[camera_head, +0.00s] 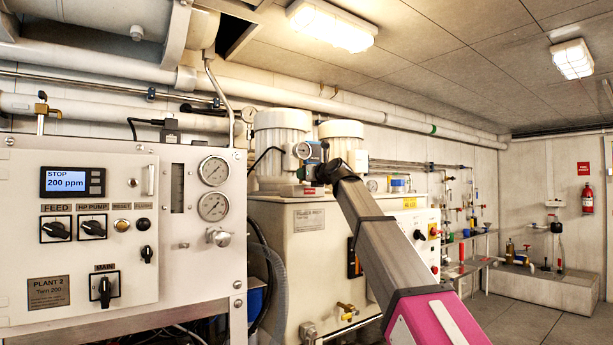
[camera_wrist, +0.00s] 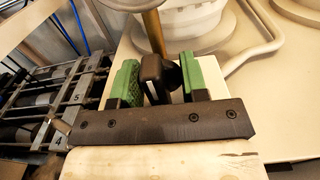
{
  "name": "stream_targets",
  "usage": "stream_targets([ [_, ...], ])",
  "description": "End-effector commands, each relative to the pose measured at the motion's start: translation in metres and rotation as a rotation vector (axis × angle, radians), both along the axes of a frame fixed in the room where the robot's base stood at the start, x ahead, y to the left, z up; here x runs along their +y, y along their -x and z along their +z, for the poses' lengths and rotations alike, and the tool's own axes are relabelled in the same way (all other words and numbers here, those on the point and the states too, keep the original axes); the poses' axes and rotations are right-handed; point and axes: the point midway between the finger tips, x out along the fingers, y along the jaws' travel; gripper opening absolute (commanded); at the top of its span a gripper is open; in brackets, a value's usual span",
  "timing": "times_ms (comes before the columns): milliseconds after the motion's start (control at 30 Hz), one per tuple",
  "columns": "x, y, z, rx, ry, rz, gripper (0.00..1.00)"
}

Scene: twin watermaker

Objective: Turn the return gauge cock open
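In the wrist view, a black handle (camera_wrist: 152,78) stands between the two green pads of my gripper (camera_wrist: 161,82), below a brass stem (camera_wrist: 153,32) that carries a round gauge body (camera_wrist: 133,4). It appears to be the gauge cock's handle. A darker rounded part (camera_wrist: 173,74) sits beside it, near the right pad. The pads are spread wide, and I cannot tell whether either one touches the handle. In the head view, my gripper (camera_head: 314,163) is small and partly hidden by my wrist, close to a small round gauge (camera_head: 303,150). The cock is not clear there.
A control panel (camera_head: 120,258) with switches and two dial gauges stands at left. White rounded housings (camera_head: 281,130) sit on a cream cabinet (camera_head: 293,265) behind my arm. In the wrist view, a pale curved pipe (camera_wrist: 268,45) lies right and a dark rack (camera_wrist: 40,100) left. Open floor (camera_head: 530,322) shows at right.

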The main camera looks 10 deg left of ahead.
Motion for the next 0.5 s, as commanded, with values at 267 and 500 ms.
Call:
stream_targets([
  [267,-0.013,0.011,0.0,-0.001,0.0,-0.002,0.4],
  [500,-0.044,0.039,-0.001,-0.001,-0.002,-0.001,0.4],
])
